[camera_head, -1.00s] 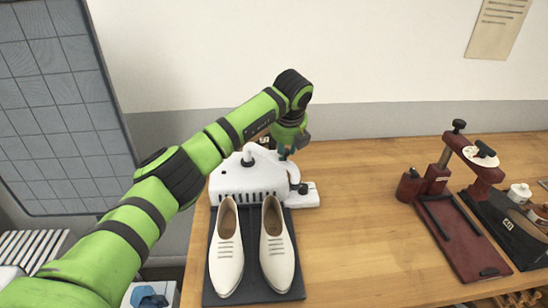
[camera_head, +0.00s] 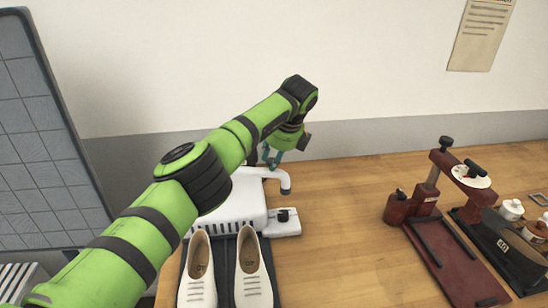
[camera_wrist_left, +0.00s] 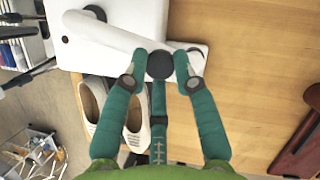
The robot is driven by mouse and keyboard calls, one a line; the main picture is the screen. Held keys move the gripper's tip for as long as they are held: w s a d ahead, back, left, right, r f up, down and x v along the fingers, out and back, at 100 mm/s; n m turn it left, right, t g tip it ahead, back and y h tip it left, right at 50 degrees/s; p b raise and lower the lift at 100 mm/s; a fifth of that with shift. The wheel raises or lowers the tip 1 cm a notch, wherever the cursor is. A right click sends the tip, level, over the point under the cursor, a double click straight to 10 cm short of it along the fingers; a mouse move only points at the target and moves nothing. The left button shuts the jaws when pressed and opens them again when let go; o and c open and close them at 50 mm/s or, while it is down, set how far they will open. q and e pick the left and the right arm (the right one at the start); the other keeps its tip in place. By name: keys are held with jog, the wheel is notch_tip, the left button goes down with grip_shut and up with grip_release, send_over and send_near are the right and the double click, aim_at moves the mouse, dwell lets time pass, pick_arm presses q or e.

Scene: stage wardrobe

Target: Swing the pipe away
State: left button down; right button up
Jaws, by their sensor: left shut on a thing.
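The white pipe (camera_head: 262,172) stands out to the right from the top of a white boxy machine (camera_head: 238,205) and bends down at its free end. The arm hides the pipe's inner end in the head view. My right gripper is not in view.
A pair of cream shoes (camera_head: 250,275) stands on a dark mat in front of the machine. A dark red stand (camera_head: 455,255) and small white pots (camera_head: 512,209) are at the right. The wooden tabletop (camera_head: 345,215) between is clear.

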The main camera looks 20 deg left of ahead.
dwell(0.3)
pick_arm(q)
jog(key=c, duration=1)
grip_release()
jog(key=shift+o, duration=0.2)
jog(key=v, duration=1.2)
jog(key=shift+a, duration=0.15)
